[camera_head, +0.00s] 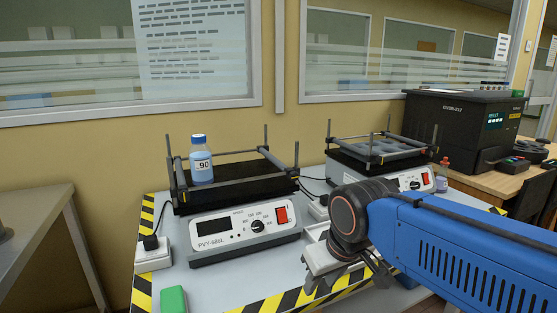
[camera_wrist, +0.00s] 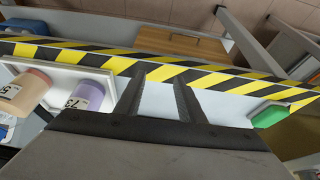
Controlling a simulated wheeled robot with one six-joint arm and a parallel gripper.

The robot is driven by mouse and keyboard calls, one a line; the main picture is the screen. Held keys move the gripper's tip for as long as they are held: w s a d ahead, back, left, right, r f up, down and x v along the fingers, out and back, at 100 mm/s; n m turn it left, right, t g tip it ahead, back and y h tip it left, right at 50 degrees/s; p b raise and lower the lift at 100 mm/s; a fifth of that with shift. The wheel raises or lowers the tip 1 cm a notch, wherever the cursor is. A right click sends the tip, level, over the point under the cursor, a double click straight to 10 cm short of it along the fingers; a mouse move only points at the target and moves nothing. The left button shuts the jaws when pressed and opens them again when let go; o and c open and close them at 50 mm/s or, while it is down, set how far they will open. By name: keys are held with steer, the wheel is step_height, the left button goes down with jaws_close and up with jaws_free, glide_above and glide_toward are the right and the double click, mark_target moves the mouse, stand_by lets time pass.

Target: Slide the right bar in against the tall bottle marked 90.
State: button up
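My gripper (camera_head: 345,283) is low at the front right of the shaker, away from the bar. In the wrist view, its two fingers (camera_wrist: 158,100) are apart with nothing between them.
A second shaker (camera_head: 380,160) stands at the back right. In the wrist view, bottles marked 5 (camera_wrist: 22,90) and 73 (camera_wrist: 88,97) stand in a white tray (camera_wrist: 65,72). A green block (camera_head: 173,300) lies at the front left. Upright posts rise from the left shaker's corners.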

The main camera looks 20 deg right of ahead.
steer(key=w+d+r+g+h, duration=0.1)
steer(key=w+r, duration=0.7)
steer(key=r, duration=0.3)
steer(key=w+r+g, duration=0.1)
steer(key=w+r, duration=0.8)
steer(key=r, duration=0.1)
steer(key=g+h, duration=0.1)
steer(key=g, duration=0.1)
glide_toward(282, 165)
steer(key=f, duration=0.2)
steer(key=d+f, duration=0.1)
steer(key=f, duration=0.5)
steer(key=shift+w+d, duration=0.15)
steer(key=shift+d, duration=0.15)
steer(key=shift+c, duration=0.4)
jaws_close()
